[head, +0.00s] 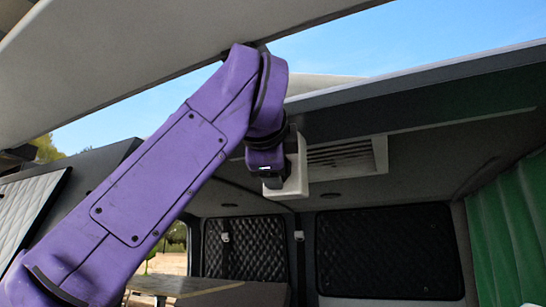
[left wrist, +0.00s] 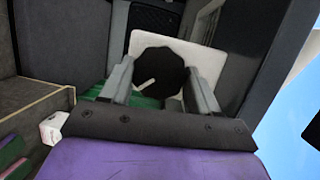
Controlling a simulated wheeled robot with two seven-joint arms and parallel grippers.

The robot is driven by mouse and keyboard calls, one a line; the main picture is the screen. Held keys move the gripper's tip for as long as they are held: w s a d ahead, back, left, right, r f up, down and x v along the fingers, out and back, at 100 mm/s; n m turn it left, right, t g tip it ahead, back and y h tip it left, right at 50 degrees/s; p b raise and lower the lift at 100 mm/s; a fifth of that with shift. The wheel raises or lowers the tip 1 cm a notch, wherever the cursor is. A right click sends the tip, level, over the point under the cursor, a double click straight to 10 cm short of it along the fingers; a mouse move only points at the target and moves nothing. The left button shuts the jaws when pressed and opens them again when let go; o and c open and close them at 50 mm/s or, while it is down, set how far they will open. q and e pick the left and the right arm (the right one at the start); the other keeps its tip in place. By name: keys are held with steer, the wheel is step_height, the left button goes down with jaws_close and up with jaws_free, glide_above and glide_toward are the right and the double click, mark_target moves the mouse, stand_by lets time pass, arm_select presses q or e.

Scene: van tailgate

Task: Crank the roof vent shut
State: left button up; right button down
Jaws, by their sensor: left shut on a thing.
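The roof vent (head: 345,157) is a pale frame with dark slats in the van ceiling, right of my left gripper (head: 272,172). A white housing (head: 297,172) stands beside the vent, partly behind the gripper. In the left wrist view, my left gripper (left wrist: 160,84) is shut on a dark faceted knob (left wrist: 162,68), with one finger on each side. A short pale mark shows on the knob. A white plate (left wrist: 196,55) lies behind it. In the head view the knob is hidden. I cannot tell how far open the vent is. My right gripper is not in view.
The raised tailgate (head: 130,50) hangs above my left arm, close to its wrist. The roof edge (head: 420,95) runs to the right. A green curtain (head: 510,220) hangs at right. Quilted dark panels (head: 390,250) line the back, and a table top (head: 175,286) shows low down.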

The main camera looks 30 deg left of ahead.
arm_select(q)
steer(key=n, duration=0.1)
steer(key=n+h+p, duration=0.1)
steer(key=n, duration=0.1)
steer(key=r+n+g, duration=0.1)
steer(key=shift+s+a+n+h+p, duration=0.15)
steer(key=shift+a+n+h+p, duration=0.1)
steer(key=shift+n+h+p, duration=0.05)
steer(key=n+h, duration=0.2)
steer(key=n, duration=0.2)
steer(key=shift+p, duration=0.3)
steer(key=n+h, duration=0.2)
steer(key=n, duration=0.1)
steer(key=shift+a+f, duration=0.15)
steer(key=shift+w+n, duration=0.2)
steer(key=shift+n, duration=0.2)
steer(key=shift+f+n, duration=0.1)
steer(key=shift+n, duration=0.2)
steer(key=shift+a+f+n+h+b, duration=0.15)
steer(key=shift+n+h+b, duration=0.7)
steer(key=shift+n+h, duration=0.75)
steer(key=shift+n+y, duration=0.3)
steer(key=shift+n, duration=0.2)
